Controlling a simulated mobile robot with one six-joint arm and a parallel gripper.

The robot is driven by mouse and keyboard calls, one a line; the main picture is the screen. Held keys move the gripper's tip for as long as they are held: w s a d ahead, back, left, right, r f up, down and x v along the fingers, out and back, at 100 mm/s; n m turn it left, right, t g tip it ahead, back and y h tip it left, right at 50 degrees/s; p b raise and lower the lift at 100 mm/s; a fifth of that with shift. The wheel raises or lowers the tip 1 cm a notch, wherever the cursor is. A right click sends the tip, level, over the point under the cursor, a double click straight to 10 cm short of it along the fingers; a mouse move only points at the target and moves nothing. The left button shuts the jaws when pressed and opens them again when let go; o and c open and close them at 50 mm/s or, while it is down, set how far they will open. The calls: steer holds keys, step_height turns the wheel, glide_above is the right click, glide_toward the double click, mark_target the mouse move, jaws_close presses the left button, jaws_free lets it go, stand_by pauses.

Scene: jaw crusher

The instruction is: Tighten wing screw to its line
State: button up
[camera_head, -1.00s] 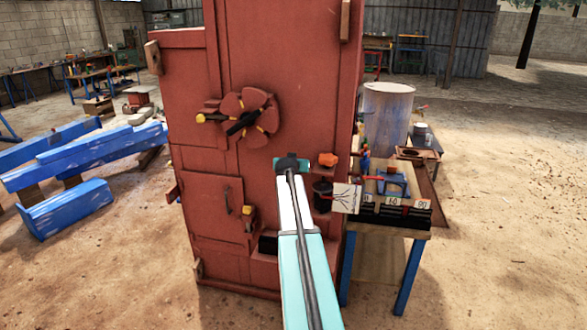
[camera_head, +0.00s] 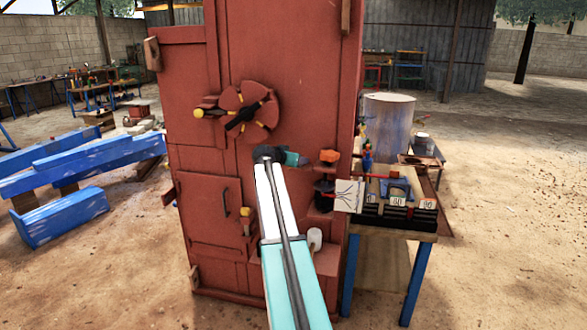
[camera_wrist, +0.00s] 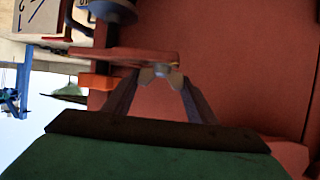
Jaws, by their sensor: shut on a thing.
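In the wrist view the two fingers of my gripper (camera_wrist: 160,82) converge on a small pale-grey metal piece (camera_wrist: 161,72), which appears to be the wing screw. The gripper is shut on it. The piece sits at the end of a flat red part (camera_wrist: 125,55), in front of the red crusher wall (camera_wrist: 225,35). The fingertips cover part of it, and I cannot make out a line. In the head view my arm hides the fingers and the screw. The teal gripper body (camera_head: 294,159) shows close to the red crusher (camera_head: 290,60), left of an orange block (camera_head: 330,156).
A handwheel (camera_head: 246,107) is on the crusher at upper left. A black container (camera_head: 323,196) and a white paper (camera_head: 348,196) are below right of the gripper. A blue-legged table (camera_head: 395,236) stands at right. Blue beams (camera_head: 75,165) lie at left. Sandy ground is free at right.

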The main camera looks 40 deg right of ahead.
steer(key=shift+d+f+m+g+b, duration=0.1)
steer(key=shift+d+m+g+b, duration=0.1)
steer(key=shift+m+g+b, duration=0.8)
steer(key=shift+g+b, duration=0.2)
steer(key=shift+b, duration=0.5)
steer(key=shift+s+m+g+h+b, duration=0.3)
steer(key=shift+m+g+b, duration=0.3)
steer(key=shift+g+b, duration=0.25)
steer(key=o, duration=1.1)
steer(key=shift+c, duration=0.2)
steer(key=shift+w, duration=0.15)
steer(key=shift+a, duration=0.15)
